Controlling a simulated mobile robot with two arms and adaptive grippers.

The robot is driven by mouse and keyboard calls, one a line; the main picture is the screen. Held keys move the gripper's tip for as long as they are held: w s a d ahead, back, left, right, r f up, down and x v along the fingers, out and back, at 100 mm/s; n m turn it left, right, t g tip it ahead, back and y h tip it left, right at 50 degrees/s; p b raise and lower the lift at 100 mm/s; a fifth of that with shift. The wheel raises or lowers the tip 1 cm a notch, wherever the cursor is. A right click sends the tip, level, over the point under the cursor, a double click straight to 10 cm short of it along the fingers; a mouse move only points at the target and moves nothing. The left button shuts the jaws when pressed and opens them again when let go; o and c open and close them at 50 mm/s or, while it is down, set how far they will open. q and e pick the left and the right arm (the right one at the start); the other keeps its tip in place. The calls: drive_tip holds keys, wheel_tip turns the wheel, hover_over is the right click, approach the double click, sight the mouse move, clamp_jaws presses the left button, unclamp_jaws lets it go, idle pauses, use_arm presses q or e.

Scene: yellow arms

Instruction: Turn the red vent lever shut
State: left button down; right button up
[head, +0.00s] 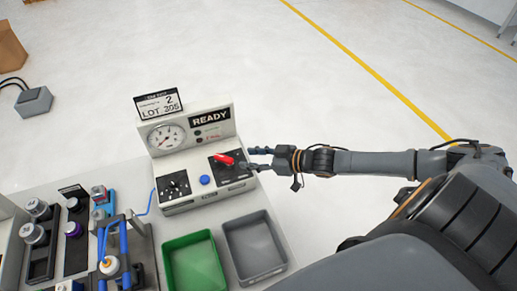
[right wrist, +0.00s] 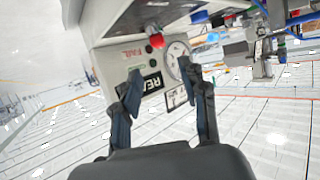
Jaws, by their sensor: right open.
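The red vent lever (head: 224,158) sits on a black plate at the right of the grey control box (head: 187,204) and points toward the upper left in the head view. In the right wrist view the red lever (right wrist: 157,41) shows beyond the fingertips, near the top middle. My right gripper (head: 252,158) is just right of the lever, with its fingers apart and nothing between them. In the right wrist view the gripper (right wrist: 163,77) also shows spread fingers, apart from the lever. My left gripper is not in view.
The box carries a round gauge (head: 167,137), a READY sign (head: 210,117), a black dial (head: 174,184) and a blue button (head: 205,180). A green bin (head: 194,265) and a grey bin (head: 254,248) stand in front. Racks with blue tubing (head: 122,240) are at left.

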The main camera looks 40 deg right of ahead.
drive_tip(key=shift+v, duration=1.1)
drive_tip(key=shift+a, duration=0.1)
